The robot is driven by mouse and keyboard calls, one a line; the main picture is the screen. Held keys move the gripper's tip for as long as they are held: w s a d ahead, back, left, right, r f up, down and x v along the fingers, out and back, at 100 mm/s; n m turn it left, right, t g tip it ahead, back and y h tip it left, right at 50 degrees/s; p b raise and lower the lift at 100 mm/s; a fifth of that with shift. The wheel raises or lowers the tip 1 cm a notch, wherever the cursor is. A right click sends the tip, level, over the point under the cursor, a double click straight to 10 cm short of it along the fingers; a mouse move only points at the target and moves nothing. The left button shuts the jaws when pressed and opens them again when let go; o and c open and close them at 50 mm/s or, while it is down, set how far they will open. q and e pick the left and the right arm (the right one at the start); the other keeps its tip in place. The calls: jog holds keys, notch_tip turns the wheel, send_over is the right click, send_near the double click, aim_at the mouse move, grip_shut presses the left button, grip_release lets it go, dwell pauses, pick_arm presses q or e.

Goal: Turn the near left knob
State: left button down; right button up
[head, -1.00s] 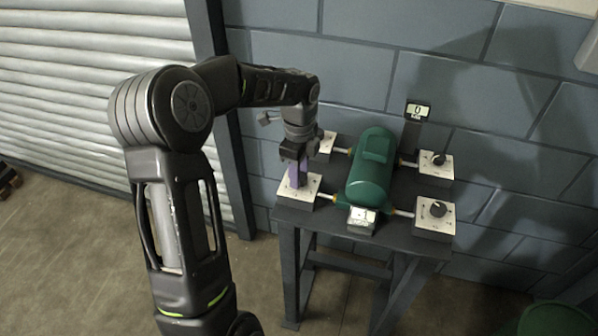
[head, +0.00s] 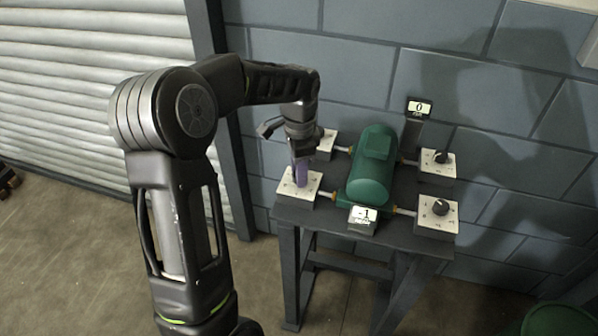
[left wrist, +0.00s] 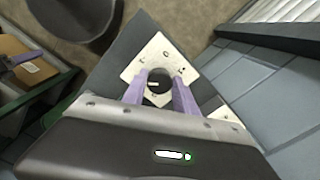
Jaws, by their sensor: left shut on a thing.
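The near left knob is dark and round and shows in the left wrist view (left wrist: 158,87), on a white marked plate (left wrist: 140,61). In the head view that white plate (head: 312,187) sits at the front left corner of the table, and the gripper covers the knob. My left gripper (head: 301,182) points down over the plate. Its purple fingers, also seen in the left wrist view (left wrist: 160,92), are shut on the knob, one on each side.
A green tank (head: 372,168) stands mid-table (head: 397,228), with pipes to the plates. Two more knobs (head: 441,157) (head: 440,207) are on the right. A front display (head: 364,215) reads -1; a back display (head: 419,108) reads 0. A block wall is behind.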

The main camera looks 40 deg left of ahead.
pick_arm(q)
jog(key=n, duration=0.4)
jog(key=shift+n+b, duration=0.3)
jog(key=n, duration=0.3)
jog(key=shift+n, duration=0.4)
jog(key=n, duration=0.3)
jog(key=shift+d+n, duration=0.1)
jog(key=shift+n, duration=2.2)
jog(key=c, duration=1)
grip_release()
jog(key=shift+o, duration=0.2)
jog(key=shift+r+b, duration=0.55)
jog(key=shift+r, duration=3.35)
